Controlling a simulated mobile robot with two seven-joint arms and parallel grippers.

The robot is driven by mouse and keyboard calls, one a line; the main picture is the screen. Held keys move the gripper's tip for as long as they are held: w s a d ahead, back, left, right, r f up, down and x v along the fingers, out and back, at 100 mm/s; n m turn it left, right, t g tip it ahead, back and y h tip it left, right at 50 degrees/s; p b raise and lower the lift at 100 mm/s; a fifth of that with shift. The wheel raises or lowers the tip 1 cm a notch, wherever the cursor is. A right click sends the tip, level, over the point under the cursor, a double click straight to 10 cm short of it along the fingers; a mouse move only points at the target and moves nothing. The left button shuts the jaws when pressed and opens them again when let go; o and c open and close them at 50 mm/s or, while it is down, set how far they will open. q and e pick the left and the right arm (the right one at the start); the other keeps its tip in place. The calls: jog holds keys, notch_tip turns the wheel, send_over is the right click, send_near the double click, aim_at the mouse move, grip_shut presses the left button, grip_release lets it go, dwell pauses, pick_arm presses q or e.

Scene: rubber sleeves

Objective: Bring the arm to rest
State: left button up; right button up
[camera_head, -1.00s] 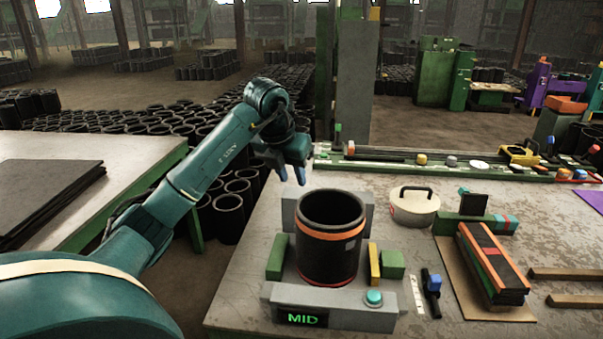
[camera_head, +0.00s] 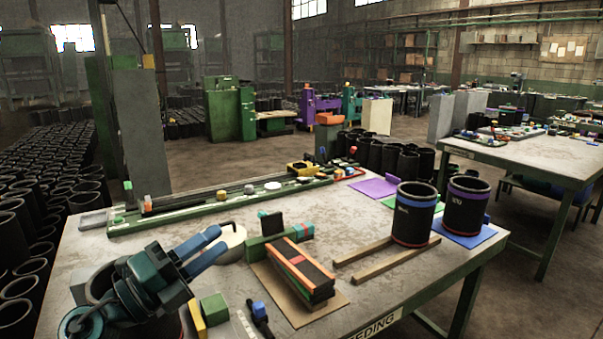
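My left gripper (camera_head: 219,240) is at the lower left of the head view, its two blue fingers apart with nothing between them. The fingers point right, toward the white round lidded pot (camera_head: 233,246), which they partly cover. My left arm and wrist hide most of the black sleeve (camera_head: 100,285) in its grey holder. My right gripper is out of view.
On the table (camera_head: 365,295) are a stack of dark strips (camera_head: 300,270), two wooden bars (camera_head: 395,258), a blue-banded sleeve (camera_head: 413,215) and a purple-banded sleeve (camera_head: 465,207). A green rail (camera_head: 215,208) runs along the back edge.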

pick_arm(q)
jog(key=s+a+f+n+y, duration=0.2)
jog(key=f+n+y, duration=0.4)
jog(key=n, duration=0.3)
jog(key=s+a+f+n+y, duration=0.3)
jog(key=a+f+n+y, duration=0.2)
jog(key=n, duration=0.3)
jog(key=s+a+f+n+y, duration=0.3)
jog(key=a+f+n+y, duration=0.1)
jog(key=f+n+y, duration=0.3)
jog(key=shift+a+f+n+g+y, duration=0.15)
jog(key=shift+n+y, duration=0.1)
jog(key=shift+n, duration=0.4)
jog(key=shift+a+n+g+y, duration=0.15)
jog(key=shift+n+y, duration=0.1)
jog(key=shift+n, duration=0.4)
jog(key=s+d+f+n+g+h, duration=0.1)
jog(key=s+d+f+g+h, duration=0.15)
jog(key=s+f+g, duration=0.5)
jog(key=s+d+f+n+g+h, duration=0.1)
jog(key=s+d+f+g, duration=0.25)
jog(key=s, duration=0.75)
jog(key=w+d+f+m+t+h+p, duration=0.1)
jog(key=w+d+f+t+h+p, duration=0.2)
jog(key=w+d+t, duration=0.3)
jog(key=shift+w+f+t, duration=0.15)
jog(key=shift+f+t, duration=0.55)
jog(key=shift+t, duration=0.2)
